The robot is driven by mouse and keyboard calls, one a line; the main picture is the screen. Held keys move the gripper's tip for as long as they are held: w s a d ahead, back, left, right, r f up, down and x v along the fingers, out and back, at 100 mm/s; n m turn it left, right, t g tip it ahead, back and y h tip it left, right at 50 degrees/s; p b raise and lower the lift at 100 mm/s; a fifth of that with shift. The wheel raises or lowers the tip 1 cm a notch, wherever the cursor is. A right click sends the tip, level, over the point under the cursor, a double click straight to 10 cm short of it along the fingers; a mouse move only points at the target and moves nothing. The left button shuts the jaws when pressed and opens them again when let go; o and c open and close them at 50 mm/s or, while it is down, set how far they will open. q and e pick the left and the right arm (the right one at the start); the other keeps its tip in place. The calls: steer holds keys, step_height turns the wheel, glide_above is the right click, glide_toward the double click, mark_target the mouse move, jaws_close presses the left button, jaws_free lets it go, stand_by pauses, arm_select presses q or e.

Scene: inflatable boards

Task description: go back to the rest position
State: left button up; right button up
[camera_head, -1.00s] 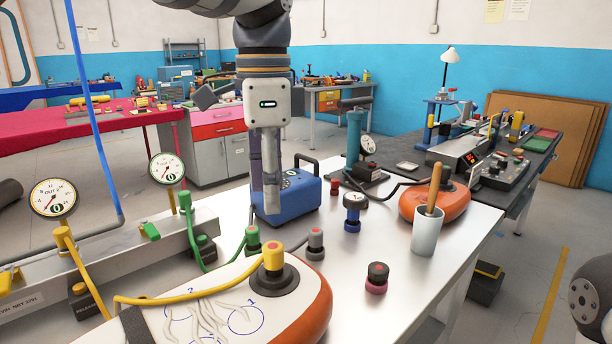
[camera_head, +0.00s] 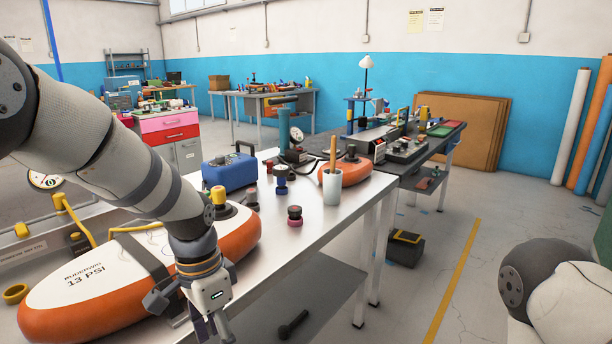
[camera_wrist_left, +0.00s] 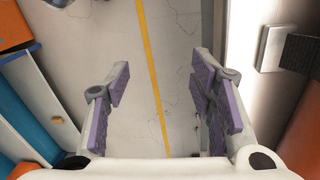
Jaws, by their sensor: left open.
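My left gripper (camera_head: 212,328) hangs low at the bottom of the head view, in front of the orange-edged inflatable board (camera_head: 240,238) marked 13 PSI. In the left wrist view its two purple-padded fingers (camera_wrist_left: 160,105) are wide apart, with nothing between them. Grey floor with a yellow line shows between the fingers. My left arm crosses the head view from the left and covers part of the board. Part of my right arm shows at the lower right; its gripper is out of view.
The steel table (camera_head: 322,228) holds a blue pump box (camera_head: 228,173), a white cup (camera_head: 332,187), a smaller orange board (camera_head: 352,172) and round valve pieces (camera_head: 295,215). A dark box (camera_head: 405,248) stands on the floor. Floor around the yellow line (camera_head: 453,280) is clear.

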arm_select(q)
steer(key=s+a+f+n, duration=0.2)
steer(key=s+f+n, duration=0.1)
steer(key=s+f, duration=0.6)
steer(key=s+a+f+n, duration=0.2)
steer(key=s+f, duration=0.7)
steer(key=s, duration=0.1)
steer(key=s+a+f+n, duration=0.1)
steer(key=s+a+n, duration=0.1)
steer(key=s, duration=0.5)
steer(key=s+a+f+n, duration=0.1)
steer(key=s+n, duration=0.1)
steer(key=s, duration=0.6)
steer(key=shift+s+a+n+g+y, duration=0.3)
steer(key=shift+a+g+y, duration=0.05)
steer(key=shift+g+y, duration=0.05)
